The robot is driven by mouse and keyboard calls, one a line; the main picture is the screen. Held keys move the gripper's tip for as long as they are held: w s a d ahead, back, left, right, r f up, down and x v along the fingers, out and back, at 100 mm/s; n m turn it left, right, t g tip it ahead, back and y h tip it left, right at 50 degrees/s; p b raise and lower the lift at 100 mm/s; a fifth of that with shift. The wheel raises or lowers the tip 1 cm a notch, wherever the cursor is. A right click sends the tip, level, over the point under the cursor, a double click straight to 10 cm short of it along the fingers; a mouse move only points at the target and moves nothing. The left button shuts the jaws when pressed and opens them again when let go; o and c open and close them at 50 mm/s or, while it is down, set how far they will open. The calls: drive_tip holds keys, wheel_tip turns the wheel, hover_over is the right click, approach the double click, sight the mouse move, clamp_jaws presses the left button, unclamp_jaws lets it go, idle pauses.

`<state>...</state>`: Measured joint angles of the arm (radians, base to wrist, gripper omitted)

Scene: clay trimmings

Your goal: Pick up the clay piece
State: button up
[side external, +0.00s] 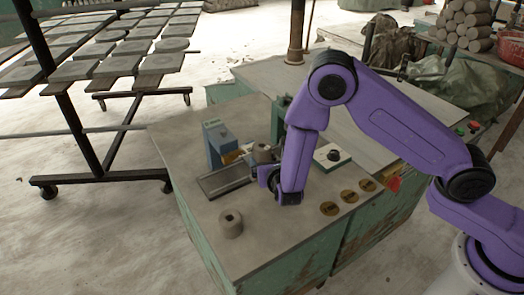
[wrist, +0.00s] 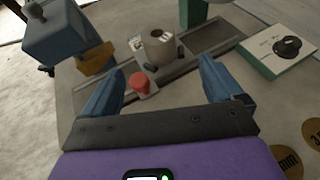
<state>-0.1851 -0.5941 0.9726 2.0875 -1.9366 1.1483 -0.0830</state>
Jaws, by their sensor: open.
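A grey-brown, squat clay piece (wrist: 160,50) with a hole in its top sits on the dark slide track, ahead of my fingertips in the wrist view. It also shows in the side view (side external: 264,152), partly hidden by my gripper (side external: 263,168). My gripper, also in the wrist view (wrist: 163,66), is open, with its two blue fingers apart and nothing between the tips. I cannot tell whether a finger touches the clay. A second similar clay piece (side external: 231,224) with a hole stands alone near the table's front left.
A blue device (side external: 216,142) stands beside the track (side external: 224,180). A red knob (wrist: 142,84) sits close in front of the clay, between the fingers. A control box (wrist: 280,47) is at right. Several brass discs (side external: 348,196) lie on the table (side external: 270,240). The front is mostly clear.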

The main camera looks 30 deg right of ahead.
sight(262, 147)
drive_tip(key=x, duration=0.7)
drive_tip(key=shift+w+f, duration=0.15)
drive_tip(key=shift+w, duration=0.1)
drive_tip(key=shift+r+x, duration=0.15)
drive_tip(key=shift+x, duration=1.2)
drive_tip(key=shift+r+x, duration=0.1)
drive_tip(key=shift+x, duration=1.25)
drive_tip(key=shift+w, duration=0.1)
drive_tip(key=c, duration=1.2)
drive_tip(key=shift+r, duration=0.1)
drive_tip(key=shift+c, duration=0.7)
